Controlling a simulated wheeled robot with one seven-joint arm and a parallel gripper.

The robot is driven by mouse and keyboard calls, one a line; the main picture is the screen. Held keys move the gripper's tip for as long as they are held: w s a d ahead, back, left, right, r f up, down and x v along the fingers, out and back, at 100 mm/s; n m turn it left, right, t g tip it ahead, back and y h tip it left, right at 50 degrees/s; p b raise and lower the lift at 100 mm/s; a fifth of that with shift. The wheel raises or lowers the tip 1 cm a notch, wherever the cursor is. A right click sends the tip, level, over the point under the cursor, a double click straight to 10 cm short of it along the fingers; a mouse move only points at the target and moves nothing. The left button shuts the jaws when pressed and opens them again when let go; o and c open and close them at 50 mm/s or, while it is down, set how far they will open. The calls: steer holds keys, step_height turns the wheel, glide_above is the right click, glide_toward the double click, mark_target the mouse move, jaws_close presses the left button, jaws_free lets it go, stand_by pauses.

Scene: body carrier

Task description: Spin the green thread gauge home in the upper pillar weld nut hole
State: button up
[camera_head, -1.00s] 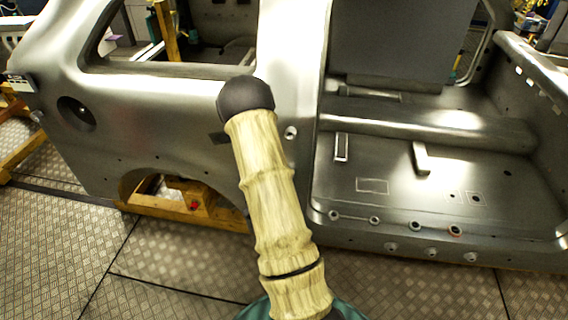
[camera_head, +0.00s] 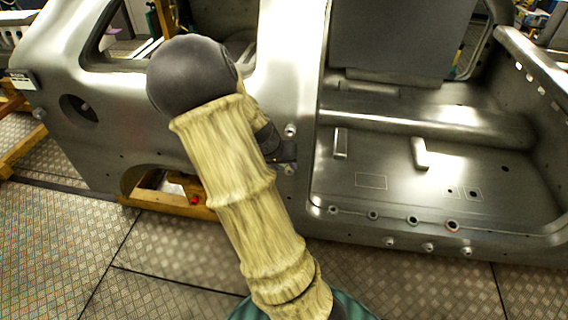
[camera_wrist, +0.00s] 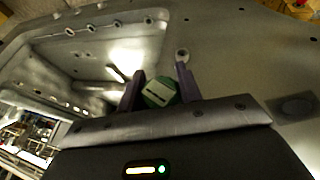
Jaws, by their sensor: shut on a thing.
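My gripper (camera_wrist: 160,88) has two purple fingers shut on the green thread gauge (camera_wrist: 158,96). The gauge shows its round green end with a pale label; its thread end is hidden. In the head view my gripper (camera_head: 286,153) is a dark shape beside the pillar, and the gauge cannot be made out. The upper pillar weld nut hole (camera_head: 290,131) shows just above my gripper, and a lower pillar hole (camera_head: 289,170) shows just below it. In the wrist view one pillar hole (camera_wrist: 183,54) lies beyond the right fingertip. I cannot tell whether the gauge touches the pillar.
The grey car body (camera_head: 110,110) fills the back, with an open door bay and floor pan (camera_head: 400,190) to the right. Sill holes (camera_head: 413,220) run along its lower edge. A yellow stand (camera_head: 160,203) is under the body. The plated floor in front is clear.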

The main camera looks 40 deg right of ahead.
steer(key=shift+w+d, duration=1.85)
steer(key=shift+d, duration=0.3)
steer(key=shift+w+d, duration=0.95)
steer(key=shift+d, duration=0.2)
stand_by(0.9)
steer(key=o, duration=1.1)
steer(key=shift+r, duration=0.15)
steer(key=b+v, duration=0.3)
steer(key=v, duration=1.4)
steer(key=shift+a+r, duration=0.1)
